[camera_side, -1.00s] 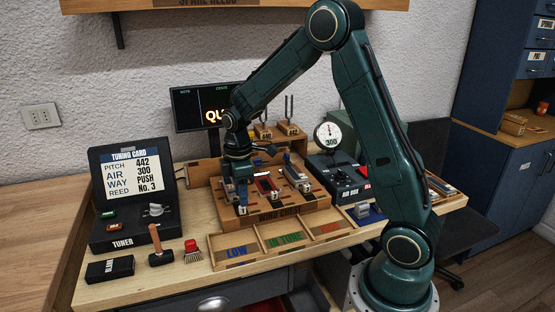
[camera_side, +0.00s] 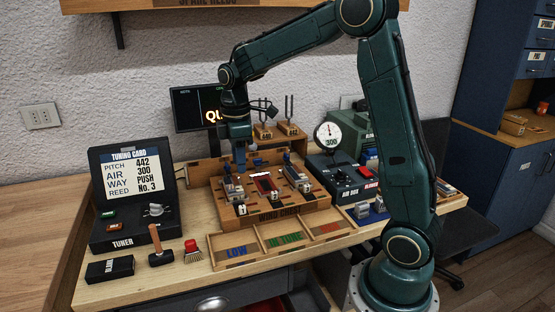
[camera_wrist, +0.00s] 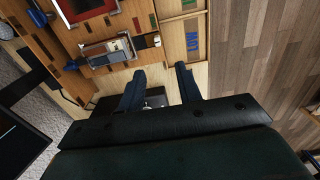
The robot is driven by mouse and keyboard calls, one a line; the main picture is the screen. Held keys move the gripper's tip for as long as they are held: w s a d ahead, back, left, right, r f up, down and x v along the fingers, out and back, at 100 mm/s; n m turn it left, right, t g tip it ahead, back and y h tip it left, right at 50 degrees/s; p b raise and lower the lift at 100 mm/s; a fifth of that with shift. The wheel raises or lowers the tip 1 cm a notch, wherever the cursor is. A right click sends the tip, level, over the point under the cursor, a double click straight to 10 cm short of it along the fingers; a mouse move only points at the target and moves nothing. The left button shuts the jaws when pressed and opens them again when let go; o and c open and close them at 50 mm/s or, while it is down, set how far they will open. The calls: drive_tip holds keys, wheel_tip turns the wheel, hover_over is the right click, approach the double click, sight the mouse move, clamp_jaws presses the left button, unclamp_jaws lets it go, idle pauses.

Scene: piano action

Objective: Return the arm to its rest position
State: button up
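My gripper (camera_side: 240,158) hangs above the back left part of the wooden chest (camera_side: 285,217) in the side view, clear of the reed units on it. In the wrist view my gripper (camera_wrist: 160,70) shows two dark blue fingers spread apart, with nothing between them. My arm is raised and bent, its elbow at the top edge of the side view.
The tuner case (camera_side: 135,225) with its tuning card stands at the left. The sorting tray (camera_side: 265,246) lies in front of the chest. The gauge (camera_side: 328,136), air box (camera_side: 340,180), dark screen (camera_side: 190,108) and tuning forks (camera_side: 288,108) stand close around. The space above the bench's left side is free.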

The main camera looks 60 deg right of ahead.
drive_tip(key=s+a+r+m+t, duration=0.35)
drive_tip(key=s+a+r, duration=0.25)
drive_tip(key=s+r, duration=0.3)
drive_tip(key=s+a+f+m+t, duration=0.1)
drive_tip(key=s+a+m, duration=0.1)
drive_tip(key=s, duration=0.5)
drive_tip(key=s+a+m+t, duration=0.1)
drive_tip(key=s+a+m, duration=0.1)
drive_tip(key=s, duration=0.4)
drive_tip(key=shift+s+f+m, duration=0.35)
drive_tip(key=shift+f+m, duration=0.05)
drive_tip(key=shift+m, duration=0.35)
